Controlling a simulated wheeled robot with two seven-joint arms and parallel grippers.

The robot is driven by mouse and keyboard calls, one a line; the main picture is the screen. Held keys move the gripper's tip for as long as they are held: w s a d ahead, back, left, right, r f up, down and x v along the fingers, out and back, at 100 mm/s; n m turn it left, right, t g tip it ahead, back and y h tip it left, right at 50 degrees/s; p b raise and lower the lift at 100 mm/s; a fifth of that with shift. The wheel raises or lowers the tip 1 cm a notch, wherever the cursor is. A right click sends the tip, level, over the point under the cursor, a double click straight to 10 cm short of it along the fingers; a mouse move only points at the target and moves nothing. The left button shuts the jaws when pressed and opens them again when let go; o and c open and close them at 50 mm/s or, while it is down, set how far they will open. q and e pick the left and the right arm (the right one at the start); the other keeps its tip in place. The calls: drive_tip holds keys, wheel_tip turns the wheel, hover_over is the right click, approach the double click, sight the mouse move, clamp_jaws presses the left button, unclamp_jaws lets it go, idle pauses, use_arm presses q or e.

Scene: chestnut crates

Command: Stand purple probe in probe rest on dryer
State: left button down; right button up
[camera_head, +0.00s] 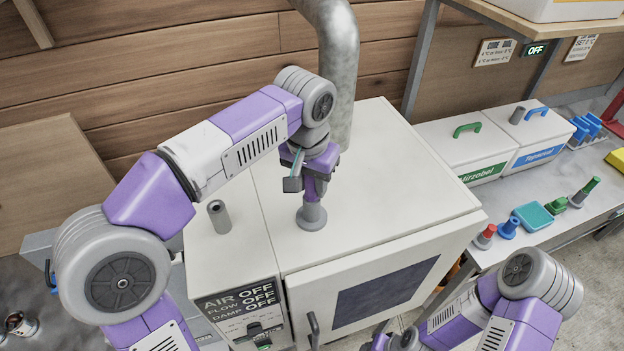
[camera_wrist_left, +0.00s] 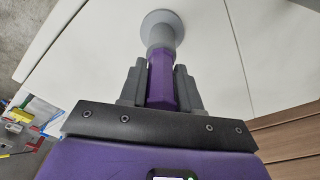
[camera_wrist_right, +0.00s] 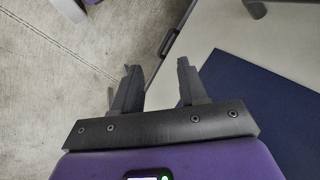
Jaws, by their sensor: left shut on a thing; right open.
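The purple probe (camera_head: 310,187) stands about upright on top of the white dryer (camera_head: 400,190), its lower end at a grey flanged probe rest (camera_head: 312,218). My left gripper (camera_head: 308,180) is shut on the probe from above. In the left wrist view the purple probe (camera_wrist_left: 161,80) is between the two fingers, and its far end meets the grey round-based rest (camera_wrist_left: 161,28). I cannot tell how deep it sits. My right gripper (camera_wrist_right: 160,85) is open and empty in front of the dryer, low down; its fingers are outside the head view.
A large metal duct (camera_head: 338,60) rises behind the left arm. A grey tube (camera_head: 219,216) stands on the control cabinet left of the dryer. At right, a bench holds white lidded crates (camera_head: 465,150), a teal block (camera_head: 533,216) and a green probe (camera_head: 584,192). The dryer top's right side is clear.

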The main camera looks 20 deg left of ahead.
use_arm(q)
drive_tip(key=shift+f, duration=0.25)
drive_tip(key=c, duration=0.7)
unclamp_jaws()
drive_tip(key=r, duration=0.2)
drive_tip(key=r+p, duration=0.1)
drive_tip(key=r, duration=0.2)
drive_tip(key=s+r, duration=0.1)
drive_tip(key=r, duration=0.1)
drive_tip(key=shift+a+r, duration=0.1)
drive_tip(key=shift+r, duration=0.2)
